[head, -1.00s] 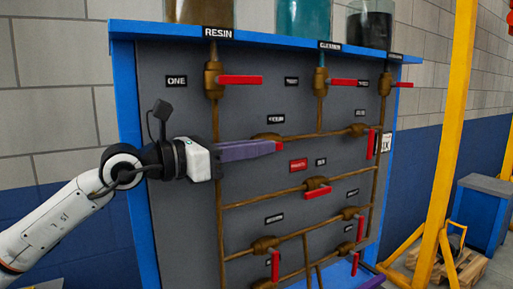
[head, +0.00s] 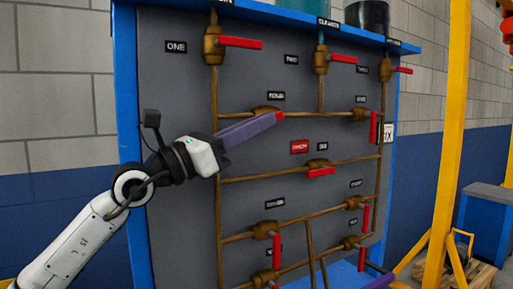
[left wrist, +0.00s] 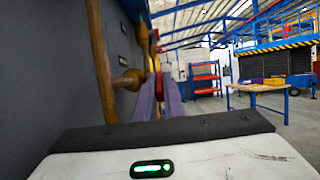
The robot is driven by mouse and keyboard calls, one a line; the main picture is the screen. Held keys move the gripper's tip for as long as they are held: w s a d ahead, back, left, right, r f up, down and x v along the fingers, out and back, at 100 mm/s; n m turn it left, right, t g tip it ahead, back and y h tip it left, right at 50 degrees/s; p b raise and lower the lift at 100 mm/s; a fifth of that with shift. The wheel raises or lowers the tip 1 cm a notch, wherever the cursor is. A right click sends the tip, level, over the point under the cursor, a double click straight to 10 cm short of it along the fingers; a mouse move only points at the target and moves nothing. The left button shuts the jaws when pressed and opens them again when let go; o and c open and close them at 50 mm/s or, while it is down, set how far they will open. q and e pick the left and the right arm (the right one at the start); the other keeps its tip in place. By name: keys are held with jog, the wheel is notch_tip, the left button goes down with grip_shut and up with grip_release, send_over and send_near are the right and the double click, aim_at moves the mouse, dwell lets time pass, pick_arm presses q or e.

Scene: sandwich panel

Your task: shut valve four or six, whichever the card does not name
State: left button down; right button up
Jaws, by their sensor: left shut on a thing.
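Valve four (head: 268,110) is a brass body on the upper cross pipe, under its black label (head: 276,96). My left gripper (head: 276,118), with long purple fingers, is shut on its red handle; only the handle's end shows past the fingertips. In the left wrist view the red handle (left wrist: 158,82) shows between the fingers. Valve six (head: 317,163) is lower right, its red handle (head: 321,172) roughly along its pipe. A white card (head: 389,132) at the panel's right edge shows letters ending in "IX". A purple tip (head: 380,282), apparently my right gripper, shows at the bottom.
Valve one's handle (head: 240,43) sticks out above my left gripper. Valve five's handle (head: 374,127) hangs down at the right. A red label (head: 299,147) sits left of the six label. More valves are lower down. A yellow post (head: 446,150) stands right of the panel.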

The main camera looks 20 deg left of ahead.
pick_arm(q)
jog(key=shift+w+f+t+h+b, duration=0.1)
jog(key=shift+f+t+h+b, duration=0.45)
jog(key=shift+b, duration=0.65)
jog(key=shift+d+f+t+h+b, duration=0.1)
jog(key=shift+t+h+b, duration=0.15)
jog(key=shift+t+b, duration=0.6)
jog(key=shift+w+b, duration=0.1)
jog(key=shift+b, duration=0.45)
jog(key=c, duration=2.2)
grip_release()
jog(key=shift+o, duration=0.2)
